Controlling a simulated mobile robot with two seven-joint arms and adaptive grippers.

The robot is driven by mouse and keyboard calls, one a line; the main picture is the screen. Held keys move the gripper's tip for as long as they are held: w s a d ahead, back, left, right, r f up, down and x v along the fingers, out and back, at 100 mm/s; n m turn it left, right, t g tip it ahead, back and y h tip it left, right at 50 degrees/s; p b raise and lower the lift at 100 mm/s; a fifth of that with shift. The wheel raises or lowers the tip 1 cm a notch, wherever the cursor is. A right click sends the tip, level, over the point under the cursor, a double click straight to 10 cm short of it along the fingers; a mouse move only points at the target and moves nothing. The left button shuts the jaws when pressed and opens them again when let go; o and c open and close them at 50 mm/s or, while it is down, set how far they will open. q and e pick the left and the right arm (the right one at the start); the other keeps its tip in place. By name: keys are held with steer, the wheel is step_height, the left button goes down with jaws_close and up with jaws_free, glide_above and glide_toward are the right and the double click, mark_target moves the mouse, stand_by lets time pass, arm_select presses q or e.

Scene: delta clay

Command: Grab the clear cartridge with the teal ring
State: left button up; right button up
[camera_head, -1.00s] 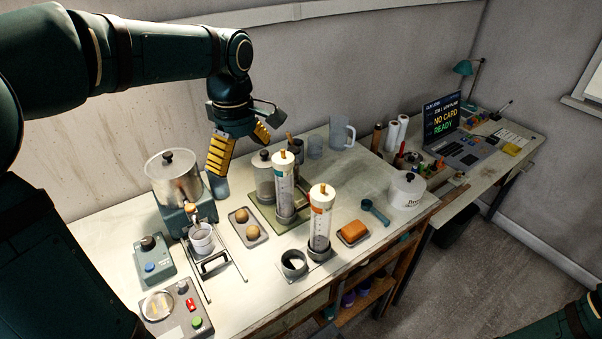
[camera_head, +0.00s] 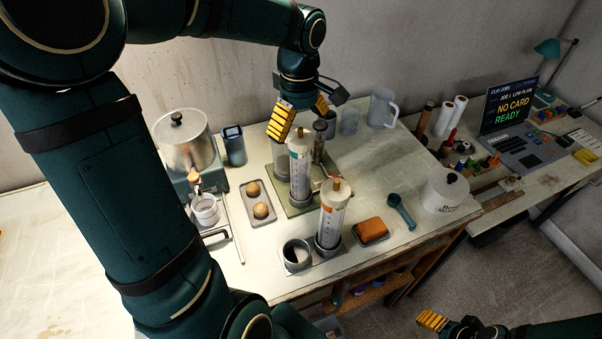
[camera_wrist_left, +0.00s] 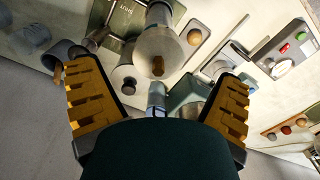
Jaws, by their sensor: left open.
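The clear cartridge with the teal ring (camera_head: 300,175) stands upright on the green mat (camera_head: 294,209), with a white top and a tan knob. In the left wrist view a clear cylinder with a brown knob (camera_wrist_left: 157,45), apparently this cartridge, lies ahead between the fingers. My left gripper (camera_head: 302,112) is open and empty, pointing down near the cartridge's top and apparently behind it; it also shows in the left wrist view (camera_wrist_left: 158,103). My right gripper (camera_head: 433,320) is at the lower right edge, away from the bench; its opening is unclear.
A similar cartridge with an orange band (camera_head: 333,215) stands in a holder in front, beside an empty ring holder (camera_head: 296,254). Grey canisters crowd behind the teal-ring cartridge. A metal pot (camera_head: 181,142) is left; a clear jug (camera_head: 382,108) is behind. Bench space at right centre is bare.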

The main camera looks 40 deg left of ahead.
mark_target(302, 137)
arm_select(q)
steer(key=shift+d+f+b, duration=0.15)
steer(key=shift+f+b, duration=0.05)
steer(key=shift+f, duration=1.45)
steer(key=shift+d+f+b, duration=0.15)
steer(key=shift+f, duration=1.45)
steer(key=shift+w, duration=0.1)
steer(key=c, duration=1.4)
